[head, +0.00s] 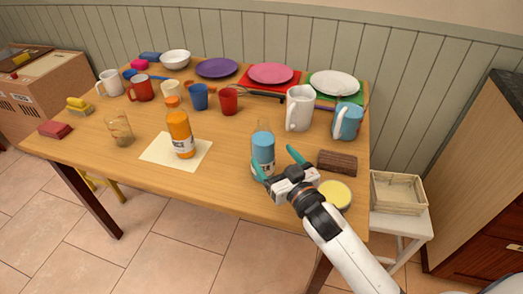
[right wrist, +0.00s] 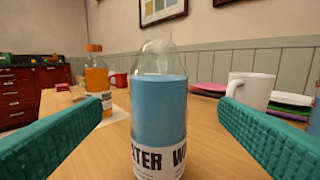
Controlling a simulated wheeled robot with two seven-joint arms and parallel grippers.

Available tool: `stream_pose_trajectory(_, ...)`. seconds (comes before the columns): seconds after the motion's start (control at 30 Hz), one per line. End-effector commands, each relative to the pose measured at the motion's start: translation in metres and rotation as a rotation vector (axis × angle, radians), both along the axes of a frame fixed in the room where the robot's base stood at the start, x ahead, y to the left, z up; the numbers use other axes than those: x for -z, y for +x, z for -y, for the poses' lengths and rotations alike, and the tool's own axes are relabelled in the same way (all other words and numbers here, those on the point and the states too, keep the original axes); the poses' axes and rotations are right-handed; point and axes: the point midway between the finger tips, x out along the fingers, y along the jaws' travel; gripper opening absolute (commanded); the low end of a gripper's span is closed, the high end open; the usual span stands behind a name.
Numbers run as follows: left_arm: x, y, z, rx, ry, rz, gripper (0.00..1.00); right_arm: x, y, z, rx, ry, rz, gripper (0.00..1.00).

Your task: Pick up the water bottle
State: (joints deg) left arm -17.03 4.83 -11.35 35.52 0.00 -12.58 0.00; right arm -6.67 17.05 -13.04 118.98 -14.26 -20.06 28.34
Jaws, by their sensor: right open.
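The water bottle (head: 263,150) stands upright near the front right of the wooden table. It has a clear top, blue contents and a white label. My right gripper (head: 274,162) is at the bottle with its teal fingers spread, one on each side of it. In the right wrist view the water bottle (right wrist: 159,105) is centred between the two open fingers, with a gap visible on both sides. The bottle's lower end is cut off in that view. My left gripper is not seen.
An orange bottle (head: 180,133) stands on a white sheet (head: 154,151) to the left. A brown block (head: 337,162) and a yellow-topped round container (head: 336,194) are close to my right gripper. A white pitcher (head: 300,108) and blue mug (head: 347,121) stand behind.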

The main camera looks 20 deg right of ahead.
Motion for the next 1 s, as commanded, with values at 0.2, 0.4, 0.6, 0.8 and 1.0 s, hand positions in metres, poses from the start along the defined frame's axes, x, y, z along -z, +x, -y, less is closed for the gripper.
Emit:
stream_pose_trajectory(0.2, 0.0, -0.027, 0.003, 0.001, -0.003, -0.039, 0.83, 0.0, 0.024, -0.005, 0.0, 0.001, -0.001, 0.83)
stream_pose_trajectory(0.4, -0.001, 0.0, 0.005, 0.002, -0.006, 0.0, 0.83, 0.005, 0.046, -0.009, 0.0, 0.0, 0.0, 0.83)
stream_pose_trajectory(0.6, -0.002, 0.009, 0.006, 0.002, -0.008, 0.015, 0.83, 0.007, 0.072, -0.014, 0.0, 0.001, 0.0, 0.83)
stream_pose_trajectory(0.8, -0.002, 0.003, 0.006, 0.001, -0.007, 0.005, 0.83, 0.008, 0.076, -0.015, 0.0, 0.001, -0.002, 0.83)
stream_pose_trajectory(1.0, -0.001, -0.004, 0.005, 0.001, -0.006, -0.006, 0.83, 0.008, 0.076, -0.015, 0.0, 0.001, -0.002, 0.67)
